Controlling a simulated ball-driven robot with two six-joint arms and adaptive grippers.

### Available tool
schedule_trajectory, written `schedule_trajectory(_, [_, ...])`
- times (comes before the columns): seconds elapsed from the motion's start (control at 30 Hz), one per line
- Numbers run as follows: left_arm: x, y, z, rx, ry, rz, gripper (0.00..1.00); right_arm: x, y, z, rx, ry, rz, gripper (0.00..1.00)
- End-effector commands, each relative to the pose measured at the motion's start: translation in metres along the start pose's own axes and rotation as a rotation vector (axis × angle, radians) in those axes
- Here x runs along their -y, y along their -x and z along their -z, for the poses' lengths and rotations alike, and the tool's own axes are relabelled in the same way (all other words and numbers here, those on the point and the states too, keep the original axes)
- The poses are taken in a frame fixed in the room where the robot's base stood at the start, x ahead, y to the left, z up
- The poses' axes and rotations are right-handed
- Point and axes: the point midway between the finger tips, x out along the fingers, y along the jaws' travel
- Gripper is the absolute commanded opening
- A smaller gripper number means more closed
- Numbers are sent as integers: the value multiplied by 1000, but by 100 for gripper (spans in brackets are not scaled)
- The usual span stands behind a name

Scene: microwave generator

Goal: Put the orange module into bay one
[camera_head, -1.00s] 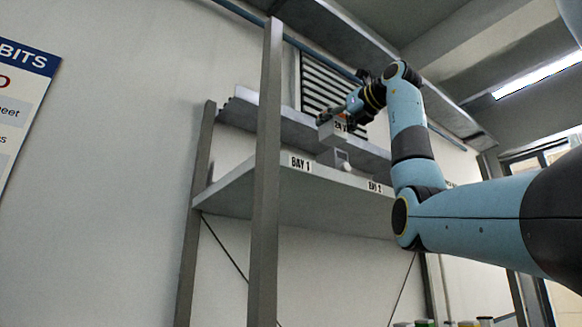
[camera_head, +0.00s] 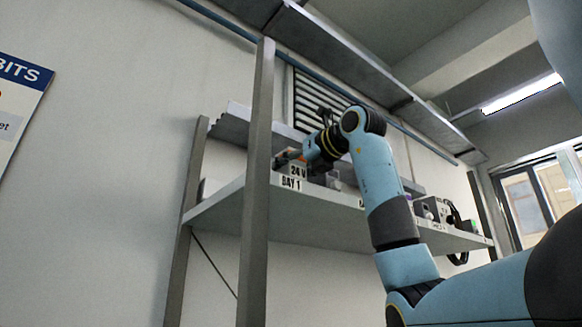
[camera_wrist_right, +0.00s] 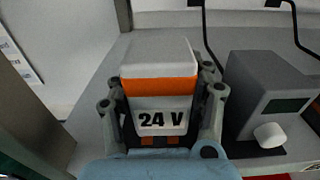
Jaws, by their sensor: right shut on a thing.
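The orange module (camera_wrist_right: 158,84) is a white block with an orange band and a "24 V" label in the right wrist view. My right gripper (camera_wrist_right: 160,100) is shut on it, one finger at each side. In the head view the module's 24 V face (camera_head: 298,169) shows just above the BAY 1 label (camera_head: 291,183) on the shelf's front edge. My right gripper (camera_head: 297,157) is partly hidden by its own wrist there. I cannot tell whether the module's underside touches the shelf. My left gripper is not in view.
A grey box with a dark display and white knob (camera_wrist_right: 268,100) stands close to the right of the gripper. The shelf (camera_head: 330,208) has an upright post (camera_head: 257,180) near bay one's left. More devices (camera_head: 432,208) stand farther right on the shelf.

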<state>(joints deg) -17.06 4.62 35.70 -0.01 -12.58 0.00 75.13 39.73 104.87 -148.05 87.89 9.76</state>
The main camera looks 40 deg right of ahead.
Motion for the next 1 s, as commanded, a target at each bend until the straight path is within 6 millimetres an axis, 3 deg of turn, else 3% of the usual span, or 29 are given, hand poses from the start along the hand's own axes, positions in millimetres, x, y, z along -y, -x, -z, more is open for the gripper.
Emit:
schedule_trajectory(0.23, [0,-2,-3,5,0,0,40,0,0,3,1,0,0,10])
schedule_trajectory(0.27, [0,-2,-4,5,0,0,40,0,0,2,0,0,0,55])
schedule_trajectory(0.4, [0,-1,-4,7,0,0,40,0,0,2,0,0,0,73])
schedule_trajectory(0.73, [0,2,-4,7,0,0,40,0,0,-3,1,-1,-1,74])
schedule_trajectory(0.87, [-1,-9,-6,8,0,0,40,0,18,0,5,2,0,74])
schedule_trajectory(1.0, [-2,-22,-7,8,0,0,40,0,49,2,6,2,1,74])
